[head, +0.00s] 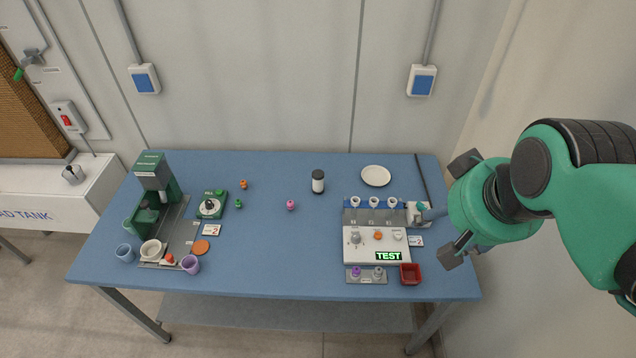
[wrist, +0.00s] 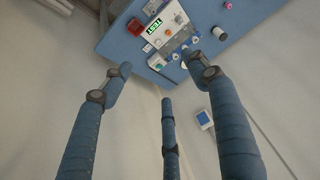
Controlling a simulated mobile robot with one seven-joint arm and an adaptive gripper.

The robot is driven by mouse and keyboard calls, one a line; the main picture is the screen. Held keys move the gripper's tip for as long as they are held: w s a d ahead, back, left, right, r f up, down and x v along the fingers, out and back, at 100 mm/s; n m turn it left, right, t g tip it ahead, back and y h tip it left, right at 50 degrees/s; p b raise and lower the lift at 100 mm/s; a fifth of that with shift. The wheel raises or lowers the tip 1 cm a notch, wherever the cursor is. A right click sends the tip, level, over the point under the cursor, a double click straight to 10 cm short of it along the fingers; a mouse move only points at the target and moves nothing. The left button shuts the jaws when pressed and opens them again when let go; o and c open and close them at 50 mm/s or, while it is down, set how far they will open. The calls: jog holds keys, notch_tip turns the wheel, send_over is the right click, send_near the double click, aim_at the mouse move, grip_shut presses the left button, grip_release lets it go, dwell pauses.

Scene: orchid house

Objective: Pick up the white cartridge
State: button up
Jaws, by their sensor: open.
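A small white piece, which looks like the white cartridge (head: 398,236), sits at the right end of a row on the white test panel (head: 350,252). An orange piece (head: 378,235) and a grey one (head: 355,237) are to its left. In the wrist view the white piece (wrist: 158,42) is tiny and hard to make out. My gripper (head: 457,210) is open and empty, to the right of the panel near the table's right edge. In the wrist view its spread blue fingers (wrist: 160,68) have nothing between them, with the table beyond.
A purple piece (head: 355,271) and a grey one sit at the front. A black-and-white jar (head: 318,181) and white plate (head: 376,176) are behind. The table's middle is mostly clear.

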jog(key=w+a+r+g+p, duration=0.1)
jog(key=w+a+r, duration=0.1)
jog(key=w, duration=0.6)
jog(key=w+a+r+p, duration=0.1)
jog(key=w+a, duration=0.1)
jog(key=w, duration=0.6)
jog(key=g+p, duration=0.4)
jog(key=p, duration=0.2)
send_over(318, 173)
notch_tip(318, 173, down, 33)
jog(key=shift+m, duration=0.3)
jog(key=shift+s, duration=0.1)
jog(key=shift+f, duration=4.25)
jog(key=shift+f, duration=2.6)
